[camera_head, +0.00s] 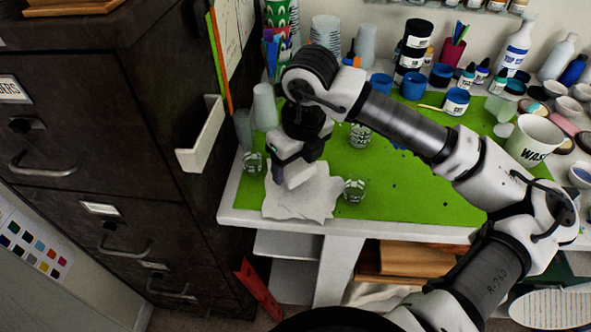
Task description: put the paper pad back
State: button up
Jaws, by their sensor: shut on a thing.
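The paper pad (312,200) is a loose white stack of sheets with ragged edges, at the front left of the worktable. Its front edge reaches the table's front rim. My gripper (285,176) points down at the pad's back left part and is shut on it. The fingertips are partly hidden, and I cannot tell whether the pad is lifted or still touches the green mat (420,190).
Clear cups stand close by: one left of the pad (252,162), one right (354,190), one behind (360,134). A white holder (203,137) juts from the dark cabinet (90,130) at left. A WASTE tub (534,142) stands at right. The mat's middle is mostly clear.

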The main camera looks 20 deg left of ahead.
aim_at(297, 167)
jog(key=shift+f, duration=1.75)
jog(key=shift+f, duration=0.2)
jog(key=o, duration=1.2)
jog(key=shift+r, duration=0.1)
jog(key=shift+r+p, duration=0.2)
jog(key=shift+p, duration=0.1)
jog(key=r, duration=0.4)
jog(key=d+r+b, duration=0.1)
jog(key=r, duration=0.3)
jog(key=s+r+b, duration=0.1)
jog(key=r, duration=0.2)
jog(key=shift+d+r, duration=0.3)
jog(key=shift+r, duration=0.1)
jog(key=shift+f, duration=0.1)
